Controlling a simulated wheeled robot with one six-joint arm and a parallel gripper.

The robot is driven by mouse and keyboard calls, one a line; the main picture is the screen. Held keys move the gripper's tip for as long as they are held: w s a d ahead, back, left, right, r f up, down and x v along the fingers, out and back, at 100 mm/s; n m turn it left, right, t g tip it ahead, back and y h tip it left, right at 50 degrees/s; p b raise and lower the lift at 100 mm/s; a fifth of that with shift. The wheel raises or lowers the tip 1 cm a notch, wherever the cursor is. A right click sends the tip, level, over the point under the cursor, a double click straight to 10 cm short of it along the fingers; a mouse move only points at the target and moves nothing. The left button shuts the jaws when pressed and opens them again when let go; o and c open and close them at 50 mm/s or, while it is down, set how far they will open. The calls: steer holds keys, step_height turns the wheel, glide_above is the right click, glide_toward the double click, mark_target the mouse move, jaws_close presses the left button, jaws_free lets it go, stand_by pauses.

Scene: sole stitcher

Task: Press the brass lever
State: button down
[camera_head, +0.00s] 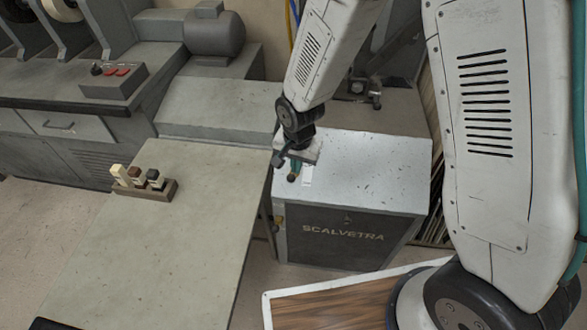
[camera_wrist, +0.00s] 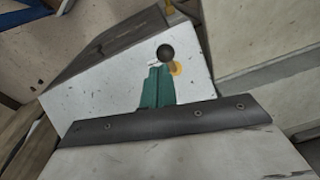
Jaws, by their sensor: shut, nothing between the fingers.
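The brass lever shows as a dark round knob (camera_wrist: 165,53) with a small brass-yellow part beside it in the wrist view, over the pale top of the Scalvetra cabinet (camera_head: 375,170). In the wrist view the fingertips (camera_wrist: 158,70) lie right by the knob. I cannot tell whether they touch it. The lever's shaft is mostly hidden by the fingers.
A grey bench (camera_head: 190,205) stands left of the cabinet, with a small holder (camera_head: 160,192) of cream, brown and black pieces. Behind are a control box (camera_head: 112,82) with red switches and a grey motor (camera_head: 213,33). A wood-grain panel (camera_head: 335,302) lies in front.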

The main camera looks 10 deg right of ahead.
steer(key=s+a+r, duration=0.1)
steer(key=s+r, duration=0.4)
steer(key=r, duration=0.4)
steer(key=shift+s+a, duration=0.15)
steer(key=shift+s, duration=0.05)
steer(key=shift+r, duration=0.1)
steer(key=s+d+r+n, duration=0.5)
steer(key=s+d+r, duration=1.3)
steer(key=r, duration=0.3)
steer(key=shift+d+n, duration=0.25)
steer(key=shift+n, duration=0.05)
steer(key=shift+s, duration=0.1)
stand_by(0.9)
